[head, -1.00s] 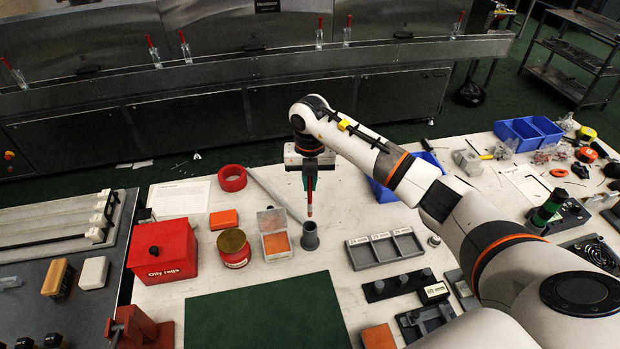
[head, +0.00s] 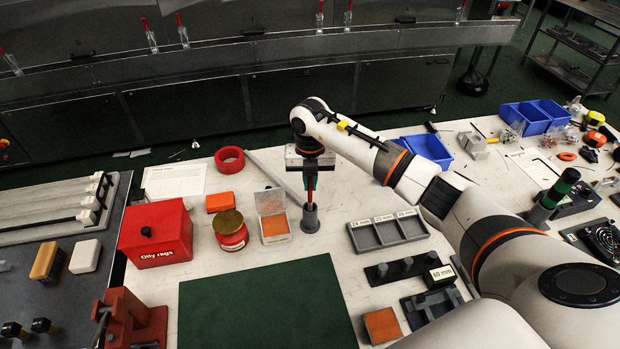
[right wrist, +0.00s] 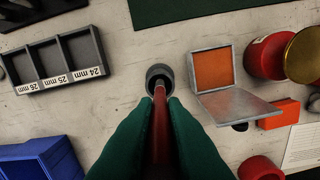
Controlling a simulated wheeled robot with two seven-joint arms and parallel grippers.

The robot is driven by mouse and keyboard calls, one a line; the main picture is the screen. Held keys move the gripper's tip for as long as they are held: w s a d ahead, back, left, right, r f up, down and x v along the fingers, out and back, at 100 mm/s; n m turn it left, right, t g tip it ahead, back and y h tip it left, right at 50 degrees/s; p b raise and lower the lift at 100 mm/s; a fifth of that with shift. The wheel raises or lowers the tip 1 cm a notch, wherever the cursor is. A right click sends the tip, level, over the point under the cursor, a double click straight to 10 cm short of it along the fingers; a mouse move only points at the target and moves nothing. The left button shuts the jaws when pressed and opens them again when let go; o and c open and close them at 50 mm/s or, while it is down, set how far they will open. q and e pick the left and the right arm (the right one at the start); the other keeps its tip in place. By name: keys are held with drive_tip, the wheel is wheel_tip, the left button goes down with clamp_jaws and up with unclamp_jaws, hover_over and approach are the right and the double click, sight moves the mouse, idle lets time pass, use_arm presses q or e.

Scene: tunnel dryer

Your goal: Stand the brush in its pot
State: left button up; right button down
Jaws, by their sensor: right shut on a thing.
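The pot is a small dark grey cylinder (head: 310,223) with a wider base, upright on the pale bench; its round mouth (right wrist: 159,73) shows in the right wrist view. The brush has a slim red handle (head: 310,188) and hangs nearly upright. My right gripper (head: 310,174) is shut on the brush, above the pot; its green fingers also show in the right wrist view (right wrist: 160,140). The brush's lower end meets the pot's mouth and its tip is hidden in the head view. I cannot tell how deep it sits. My left gripper is not in view.
Left of the pot are an open case with an orange pad (head: 274,228), a red tin (head: 231,236) and a red oily-rags box (head: 155,233). A three-compartment grey tray (head: 388,245) stands at the right. A green mat (head: 265,305) lies in front.

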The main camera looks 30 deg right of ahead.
drive_tip(key=shift+f, duration=0.45)
drive_tip(key=c, duration=1.4)
unclamp_jaws()
drive_tip(key=shift+r, duration=0.1)
wheel_tip(320, 180, up, 12)
drive_tip(key=shift+f+b, duration=0.1)
drive_tip(key=shift+b, duration=1.15)
drive_tip(key=shift+s, duration=0.1)
